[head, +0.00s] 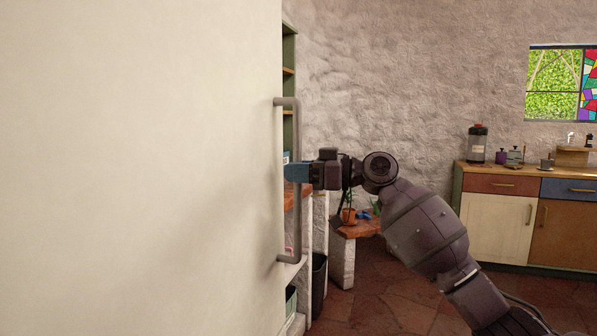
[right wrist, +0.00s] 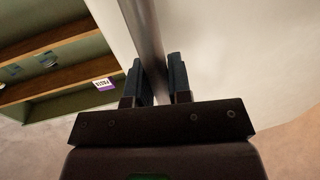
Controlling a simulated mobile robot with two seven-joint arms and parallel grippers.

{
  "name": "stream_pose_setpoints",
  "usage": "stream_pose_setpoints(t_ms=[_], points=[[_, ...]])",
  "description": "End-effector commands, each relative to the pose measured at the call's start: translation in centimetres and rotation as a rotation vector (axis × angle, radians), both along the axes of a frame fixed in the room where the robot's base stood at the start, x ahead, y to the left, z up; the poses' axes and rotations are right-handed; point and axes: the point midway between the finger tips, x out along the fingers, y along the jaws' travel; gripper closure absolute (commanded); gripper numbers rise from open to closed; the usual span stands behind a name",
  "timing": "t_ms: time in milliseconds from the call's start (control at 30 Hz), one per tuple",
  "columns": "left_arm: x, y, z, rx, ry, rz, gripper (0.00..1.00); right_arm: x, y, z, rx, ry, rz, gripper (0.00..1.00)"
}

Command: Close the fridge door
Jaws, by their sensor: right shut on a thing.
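The fridge door (head: 140,170) is a large pale panel filling the left half of the head view. Its grey vertical bar handle (head: 297,225) runs near the door's right edge. My right gripper (head: 292,173) is at the middle of the handle, its fingers partly hidden behind the bar. In the right wrist view the handle (right wrist: 143,35) passes between the two dark fingers of my right gripper (right wrist: 160,82), which is shut on it. The door surface (right wrist: 240,50) shows to the right there. My left gripper is not in view.
Green shelving with wooden boards (right wrist: 50,42) stands beyond the door's edge, with a small purple-and-white labelled item (right wrist: 105,84). A dark bin (head: 319,285) and a low wooden-topped bench (head: 355,229) with a potted plant stand behind. A counter with drawers (head: 500,184) is at the right.

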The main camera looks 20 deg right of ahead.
Motion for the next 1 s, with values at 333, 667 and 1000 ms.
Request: stream_pose_setpoints(t_ms=[333, 667, 1000], points=[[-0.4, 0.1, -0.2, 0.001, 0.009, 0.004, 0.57, 0.1, 0.0, 0.3, 0.004, -0.005, -0.005, 0.57], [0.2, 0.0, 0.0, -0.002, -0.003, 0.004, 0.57, -0.4, -0.8, 0.3, 0.003, -0.005, -0.005, 0.57], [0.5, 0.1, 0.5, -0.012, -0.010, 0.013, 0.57, -3.9, -5.5, 0.5, 0.003, -0.007, -0.005, 0.57]])
